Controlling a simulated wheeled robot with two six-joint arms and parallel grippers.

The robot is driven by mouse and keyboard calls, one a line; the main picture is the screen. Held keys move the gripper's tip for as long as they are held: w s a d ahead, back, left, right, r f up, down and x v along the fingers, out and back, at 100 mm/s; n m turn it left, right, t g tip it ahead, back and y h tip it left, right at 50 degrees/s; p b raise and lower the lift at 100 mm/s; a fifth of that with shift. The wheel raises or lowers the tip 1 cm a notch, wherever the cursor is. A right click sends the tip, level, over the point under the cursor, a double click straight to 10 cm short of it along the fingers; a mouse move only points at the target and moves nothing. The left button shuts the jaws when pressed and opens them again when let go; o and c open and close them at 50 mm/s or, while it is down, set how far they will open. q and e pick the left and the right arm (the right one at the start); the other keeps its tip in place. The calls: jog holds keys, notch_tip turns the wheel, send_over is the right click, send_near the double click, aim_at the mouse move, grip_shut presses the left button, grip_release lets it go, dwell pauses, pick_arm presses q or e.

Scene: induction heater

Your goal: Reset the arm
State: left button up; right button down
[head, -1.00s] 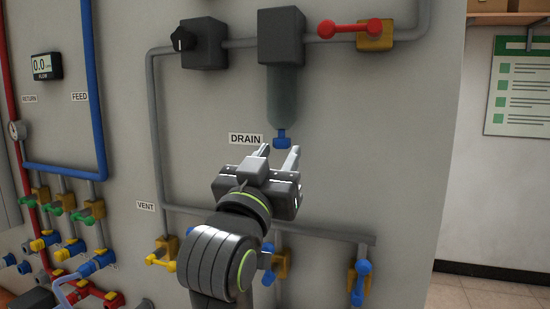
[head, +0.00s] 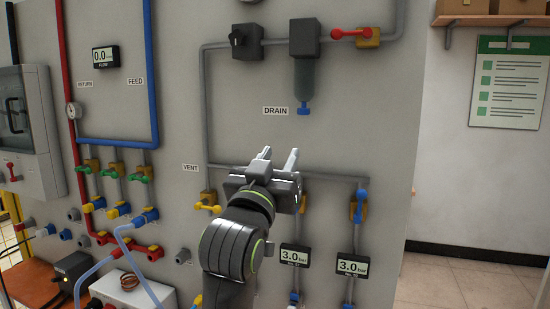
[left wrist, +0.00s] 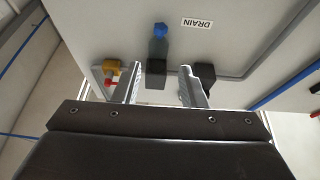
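My left gripper (head: 277,160) is open and empty in front of the grey panel. Its two fingers point up toward the panel and stand apart, also in the left wrist view (left wrist: 160,72). The blue drain valve (head: 303,107) sits under the dark filter bowl (head: 303,75), above and apart from the fingertips. In the left wrist view the blue drain valve (left wrist: 160,30) shows upside down beside the DRAIN label (left wrist: 198,23). My right gripper is not in view.
A yellow vent handle (head: 207,207) and a blue handle (head: 360,205) flank my left arm on the lower pipe. Two gauges reading 3.0 bar (head: 353,267) sit below. Hoses and valves (head: 118,215) crowd the lower left. Open floor (head: 465,280) lies at the right.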

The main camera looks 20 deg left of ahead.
pick_arm(q)
jog(key=s+a+f+g+y, duration=0.1)
jog(key=a+f+g, duration=0.2)
jog(key=f, duration=0.8)
jog(key=s+a+f+n+g+y, duration=0.1)
jog(key=s+a+f+g, duration=0.15)
jog(key=f, duration=0.75)
jog(key=s+a+f+g+y, duration=0.1)
jog(key=a+f+g, duration=0.25)
jog(key=f, duration=0.75)
jog(key=s+a+f+g, duration=0.45)
jog(key=s+f, duration=0.75)
jog(key=s, duration=0.3)
jog(key=s+a+f+g, duration=0.3)
jog(key=s+f+g, duration=0.3)
jog(key=s+f, duration=0.8)
notch_tip(320, 180, down, 26)
jog(key=s+a+b, duration=0.1)
jog(key=s+b, duration=0.1)
jog(key=b, duration=0.1)
jog(key=s+d+f+g+b, duration=0.1)
jog(key=s+f+g+b, duration=0.1)
jog(key=s+f, duration=1.2)
notch_tip(320, 180, down, 3)
jog(key=shift+s+d+f+b, duration=0.1)
jog(key=shift+s+d+b, duration=0.1)
jog(key=shift+s+b, duration=0.2)
